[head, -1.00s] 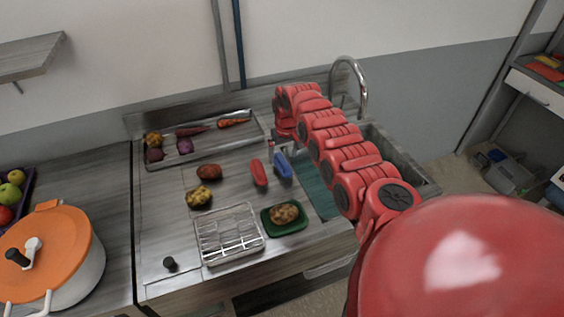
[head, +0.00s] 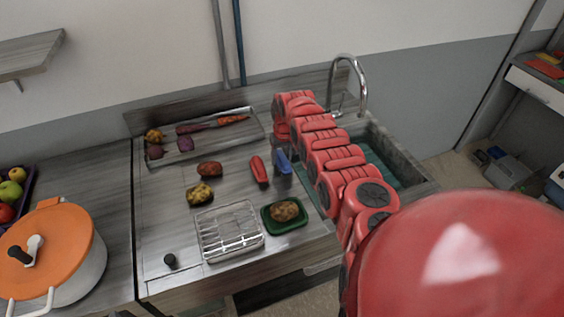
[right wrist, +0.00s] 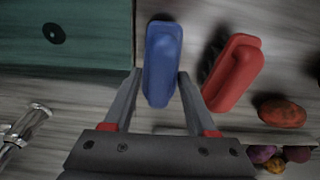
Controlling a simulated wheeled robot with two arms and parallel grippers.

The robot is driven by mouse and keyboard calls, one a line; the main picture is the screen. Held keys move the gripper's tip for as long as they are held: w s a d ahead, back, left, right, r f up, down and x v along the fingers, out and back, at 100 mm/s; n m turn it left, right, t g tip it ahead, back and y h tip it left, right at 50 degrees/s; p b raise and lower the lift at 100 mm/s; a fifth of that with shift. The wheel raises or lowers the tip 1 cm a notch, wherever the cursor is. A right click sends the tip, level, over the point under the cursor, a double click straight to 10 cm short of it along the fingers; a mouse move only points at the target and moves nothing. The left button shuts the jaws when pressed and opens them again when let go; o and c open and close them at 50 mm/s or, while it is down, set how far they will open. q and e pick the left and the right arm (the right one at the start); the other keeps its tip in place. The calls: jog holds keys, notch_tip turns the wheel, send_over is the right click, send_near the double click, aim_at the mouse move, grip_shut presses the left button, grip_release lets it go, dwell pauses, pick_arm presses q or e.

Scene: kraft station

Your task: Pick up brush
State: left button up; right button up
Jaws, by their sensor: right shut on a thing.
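A blue brush-like block (head: 282,164) lies on the steel counter just left of the sink, and it also shows in the right wrist view (right wrist: 161,65). My right gripper (right wrist: 160,76) is shut on it, with one finger along each long side. In the head view my right arm hides most of this gripper. A similar red block (head: 259,170) lies to the left of the blue one, apart from it, and also shows in the right wrist view (right wrist: 232,72).
The sink (head: 402,158) with its tap (head: 363,88) is at the right. A green tray (head: 287,226) with a potato, a wire rack (head: 229,240) and loose vegetables stand near the brush. A vegetable tray (head: 262,135) lies at the back. An orange-lidded pot (head: 45,245) is at the left.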

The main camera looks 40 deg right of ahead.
grip_shut()
jog(key=shift+r, duration=0.1)
